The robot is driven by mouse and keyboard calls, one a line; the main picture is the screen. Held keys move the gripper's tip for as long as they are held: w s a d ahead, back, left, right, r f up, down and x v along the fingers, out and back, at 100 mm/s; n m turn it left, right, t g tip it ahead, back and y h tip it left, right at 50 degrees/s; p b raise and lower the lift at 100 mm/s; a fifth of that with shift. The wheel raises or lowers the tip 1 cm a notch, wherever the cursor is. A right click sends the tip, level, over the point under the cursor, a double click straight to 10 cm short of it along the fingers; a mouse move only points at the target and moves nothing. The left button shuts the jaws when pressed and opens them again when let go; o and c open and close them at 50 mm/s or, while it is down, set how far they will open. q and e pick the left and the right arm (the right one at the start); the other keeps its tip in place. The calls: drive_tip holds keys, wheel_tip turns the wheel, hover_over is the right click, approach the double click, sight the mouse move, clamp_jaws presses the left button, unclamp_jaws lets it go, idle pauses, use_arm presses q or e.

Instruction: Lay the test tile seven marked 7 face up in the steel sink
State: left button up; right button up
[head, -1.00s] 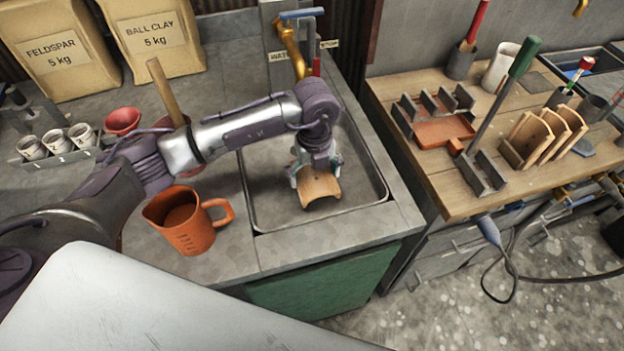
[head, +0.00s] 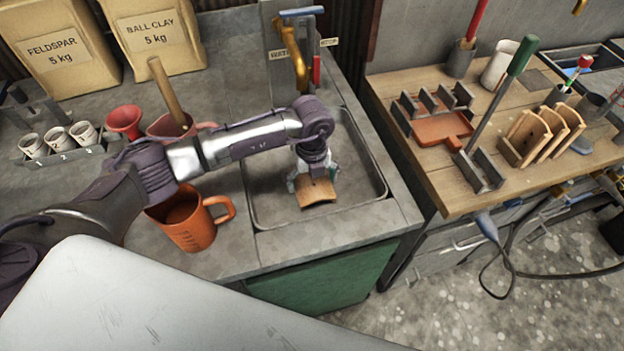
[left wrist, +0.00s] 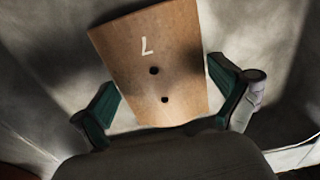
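The tan test tile seven (head: 318,194) lies in the steel sink (head: 262,215), near its front. It looks slightly curved. In the left wrist view the tile (left wrist: 160,75) shows its mark 7 and two dark holes facing the camera. My left gripper (head: 313,180) is low in the sink, just above and behind the tile. In the left wrist view its green-padded fingers (left wrist: 164,82) stand apart, one on each side of the tile, with small gaps visible. The tile's far end is partly hidden by the gripper in the head view. My right gripper is not in view.
An orange jug (head: 190,225) stands left of the sink, close under my left arm. A brass tap (head: 292,55) rises behind the sink. A wooden table (head: 430,175) with racked tiles (head: 535,135) stands to the right. The sink floor around the tile is clear.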

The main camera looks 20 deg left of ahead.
use_arm(q)
drive_tip(key=shift+r, duration=0.1)
drive_tip(key=shift+r, duration=0.25)
wheel_tip(320, 180, up, 7)
drive_tip(key=shift+r+b, duration=0.1)
drive_tip(key=shift+b, duration=0.4)
idle(0.3)
